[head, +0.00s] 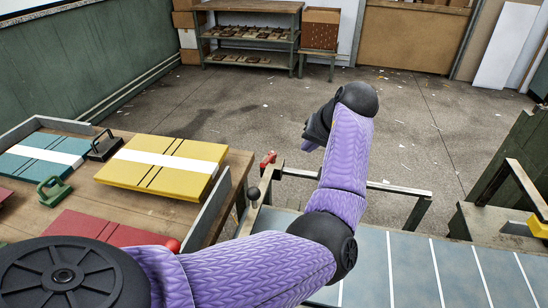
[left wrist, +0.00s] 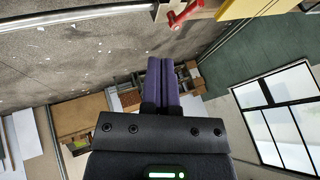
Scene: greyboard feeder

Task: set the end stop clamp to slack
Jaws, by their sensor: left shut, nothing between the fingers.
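A small red clamp lever (head: 268,158) sits at the far corner of the table, by the near end of a metal rail. I take it for the end stop clamp. In the left wrist view the red lever (left wrist: 182,14) shows at the top edge, tilted, beside the rail. My left gripper (head: 308,146) is to the right of the lever and raised, apart from it. In the left wrist view its two purple fingers (left wrist: 161,80) are together with nothing between them. Whether the clamp is tight or slack I cannot tell. My right gripper is in neither view.
A yellow board stack (head: 165,164), a teal one (head: 35,160) and a red one lie on the wooden table. A black-knobbed lever (head: 253,193) stands near the clamp. A blue-grey striped surface (head: 460,275) lies at right. Open floor lies beyond.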

